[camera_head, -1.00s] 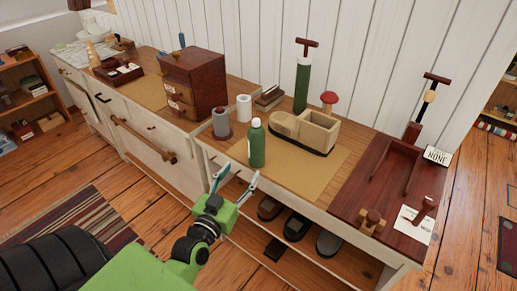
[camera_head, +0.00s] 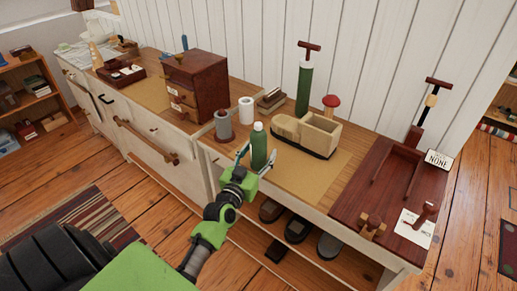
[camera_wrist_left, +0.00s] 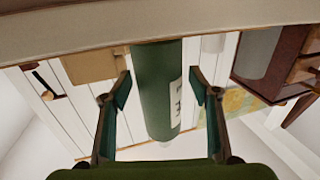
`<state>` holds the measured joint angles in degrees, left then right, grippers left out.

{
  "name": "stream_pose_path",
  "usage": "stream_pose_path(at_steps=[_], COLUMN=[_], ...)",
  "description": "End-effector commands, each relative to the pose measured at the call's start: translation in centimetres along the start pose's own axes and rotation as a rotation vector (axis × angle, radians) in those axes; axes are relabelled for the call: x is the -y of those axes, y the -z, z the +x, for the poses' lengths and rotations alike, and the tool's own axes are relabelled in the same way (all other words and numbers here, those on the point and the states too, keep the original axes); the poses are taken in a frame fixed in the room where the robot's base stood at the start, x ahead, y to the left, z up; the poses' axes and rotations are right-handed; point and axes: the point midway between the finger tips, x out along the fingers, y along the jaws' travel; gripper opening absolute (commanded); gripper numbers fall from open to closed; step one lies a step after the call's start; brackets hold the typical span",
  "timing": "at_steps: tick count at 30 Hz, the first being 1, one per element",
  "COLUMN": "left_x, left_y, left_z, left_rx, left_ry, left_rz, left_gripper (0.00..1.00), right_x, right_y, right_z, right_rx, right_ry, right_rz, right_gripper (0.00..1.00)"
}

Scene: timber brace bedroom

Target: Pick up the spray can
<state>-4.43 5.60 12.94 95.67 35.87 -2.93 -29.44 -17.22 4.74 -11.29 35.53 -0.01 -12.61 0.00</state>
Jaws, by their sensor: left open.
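The spray can (camera_head: 259,143), a green cylinder with a pale cap, stands upright at the front edge of the bench top. In the left wrist view the green can (camera_wrist_left: 158,95) fills the middle, with a white label on its side; that view looks upside down. My left gripper (camera_head: 257,158) is open at the can, low on its body. In the wrist view the fingers (camera_wrist_left: 160,88) lie one on each side of the can, with a visible gap at both sides. My right gripper is not in view.
The tan mat (camera_head: 305,175) has clear room. Shoes sit on the shelf below.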

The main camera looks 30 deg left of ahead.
Motion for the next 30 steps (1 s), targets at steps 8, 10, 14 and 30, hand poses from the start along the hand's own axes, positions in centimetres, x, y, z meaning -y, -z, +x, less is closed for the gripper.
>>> stream_pose_path(at_steps=[8,10,14,30], left_x=[0.0,0.0,0.0,-0.1], left_y=[0.0,0.0,-0.1,3.4], left_z=[0.1,0.1,0.1,0.1], left_rx=[0.001,0.001,0.001,-0.008], left_ry=[0.000,0.000,0.000,0.001], left_rz=[0.000,0.000,-0.001,-0.003], left_gripper=[0.43,0.25,0.09,0.04], right_x=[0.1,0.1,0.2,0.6], right_y=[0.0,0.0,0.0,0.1], right_z=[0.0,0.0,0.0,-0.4], right_rx=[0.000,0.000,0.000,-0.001], right_ry=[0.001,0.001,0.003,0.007], right_rz=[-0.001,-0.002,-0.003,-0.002], right_gripper=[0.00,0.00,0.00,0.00])
